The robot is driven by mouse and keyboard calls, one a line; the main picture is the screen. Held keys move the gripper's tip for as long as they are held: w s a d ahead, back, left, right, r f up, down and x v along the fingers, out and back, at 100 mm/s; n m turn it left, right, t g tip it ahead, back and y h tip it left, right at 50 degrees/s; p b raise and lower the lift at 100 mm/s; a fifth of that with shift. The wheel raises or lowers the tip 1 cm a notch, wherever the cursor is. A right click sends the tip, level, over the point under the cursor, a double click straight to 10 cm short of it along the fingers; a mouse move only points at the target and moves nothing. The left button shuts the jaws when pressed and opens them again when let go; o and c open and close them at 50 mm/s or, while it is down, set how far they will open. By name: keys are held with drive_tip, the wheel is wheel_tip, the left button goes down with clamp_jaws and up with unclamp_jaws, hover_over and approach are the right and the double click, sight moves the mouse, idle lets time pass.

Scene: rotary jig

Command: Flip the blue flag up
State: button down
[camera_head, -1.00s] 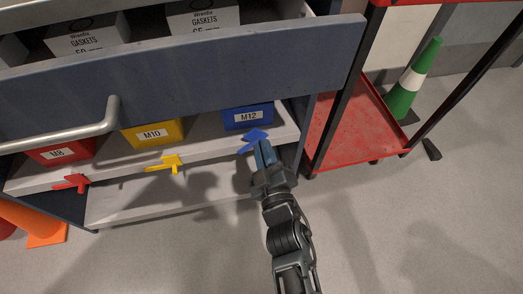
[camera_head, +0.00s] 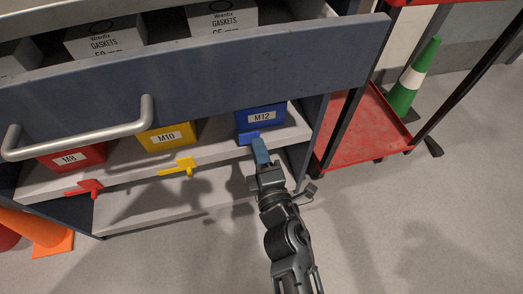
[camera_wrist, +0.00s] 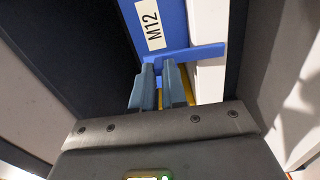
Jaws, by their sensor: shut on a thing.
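The blue flag (camera_head: 246,138) is on the shelf edge in front of the blue M12 bin (camera_head: 274,117). In the head view it looks raised against the bin front, partly hidden by my fingers. In the wrist view its flat blue bar (camera_wrist: 200,53) stretches across below the M12 label. My gripper (camera_head: 259,143) is at the flag. In the wrist view its two fingertips (camera_wrist: 158,67) are close together on the flag's lower left part, which they mostly hide.
A yellow flag (camera_head: 180,167) and a red flag (camera_head: 86,188) stick out along the same shelf edge. The open drawer (camera_head: 200,84) with gasket boxes hangs above the bins. A red cart (camera_head: 365,130) stands at the right.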

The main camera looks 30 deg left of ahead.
drive_tip(key=shift+s+a+f+n, duration=0.1)
drive_tip(key=shift+s+a+n, duration=0.1)
drive_tip(key=shift+n, duration=0.2)
drive_tip(key=c, duration=1.2)
unclamp_jaws()
drive_tip(key=shift+o, duration=0.2)
drive_tip(key=shift+d, duration=0.1)
drive_tip(key=p+v, duration=0.2)
drive_tip(key=v, duration=0.5)
drive_tip(key=shift+s+d, duration=0.2)
drive_tip(key=shift+s, duration=0.1)
